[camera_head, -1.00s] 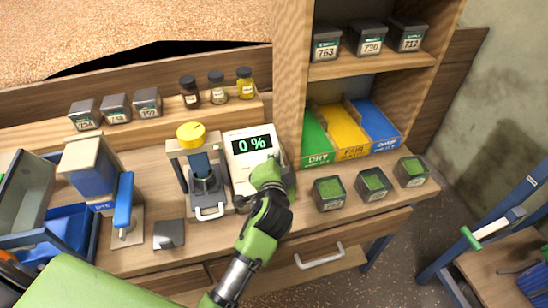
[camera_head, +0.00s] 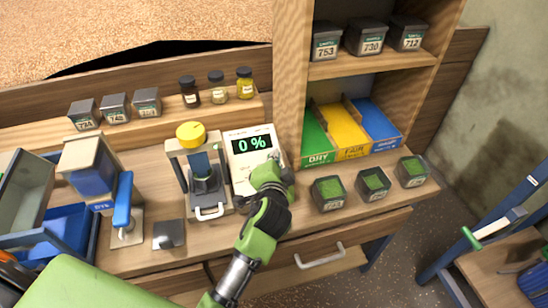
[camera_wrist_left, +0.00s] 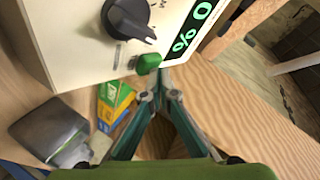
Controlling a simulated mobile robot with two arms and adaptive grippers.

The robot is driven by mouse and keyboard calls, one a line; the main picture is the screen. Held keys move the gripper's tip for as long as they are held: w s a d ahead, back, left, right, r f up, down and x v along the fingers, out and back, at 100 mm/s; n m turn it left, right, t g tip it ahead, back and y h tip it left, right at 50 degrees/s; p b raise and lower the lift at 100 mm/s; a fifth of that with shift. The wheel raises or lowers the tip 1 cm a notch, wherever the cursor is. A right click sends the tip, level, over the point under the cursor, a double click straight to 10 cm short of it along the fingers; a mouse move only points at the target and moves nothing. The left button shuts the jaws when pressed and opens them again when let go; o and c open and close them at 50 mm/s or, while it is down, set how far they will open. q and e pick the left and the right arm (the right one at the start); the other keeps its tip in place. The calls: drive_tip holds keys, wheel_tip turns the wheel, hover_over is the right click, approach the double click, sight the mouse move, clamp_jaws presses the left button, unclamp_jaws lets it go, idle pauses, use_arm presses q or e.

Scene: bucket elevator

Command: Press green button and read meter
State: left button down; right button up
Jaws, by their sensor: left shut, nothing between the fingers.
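The white meter (camera_head: 238,148) stands on the bench, and its dark display (camera_head: 251,144) reads "0 %" in green digits. In the left wrist view the meter's face (camera_wrist_left: 70,30) shows a dark rotary knob (camera_wrist_left: 128,18), the green button (camera_wrist_left: 148,63) and part of the display (camera_wrist_left: 190,30). My left gripper (camera_wrist_left: 160,72) is shut and empty, its fingertips close to the green button; I cannot tell whether they touch it. In the head view my left gripper (camera_head: 270,172) is in front of the meter's lower right and hides the button. My right gripper is not in view.
A press with a yellow knob (camera_head: 190,132) stands just left of the meter. Several green-filled sample tins (camera_head: 373,183) stand on the right. Green, yellow and blue bins (camera_head: 345,130) are in the shelf behind. A blue-handled device (camera_head: 90,170) stands left.

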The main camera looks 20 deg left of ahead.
use_arm(q)
drive_tip(key=shift+w+a+f, duration=0.1)
drive_tip(key=shift+f, duration=0.25)
drive_tip(key=shift+r, duration=0.1)
idle(0.5)
drive_tip(key=shift+s+d+r+p, duration=0.2)
drive_tip(key=shift+s+r+p, duration=0.2)
drive_tip(key=shift+r+p, duration=0.4)
drive_tip(key=shift+s+d+r+p, duration=0.1)
drive_tip(key=shift+r+p, duration=0.35)
drive_tip(key=shift+p, duration=0.05)
drive_tip(key=r+p, duration=0.1)
drive_tip(key=s+r+p, duration=0.1)
drive_tip(key=d+r+p, duration=0.1)
drive_tip(key=shift+s+r, duration=0.25)
drive_tip(key=shift+s, duration=0.05)
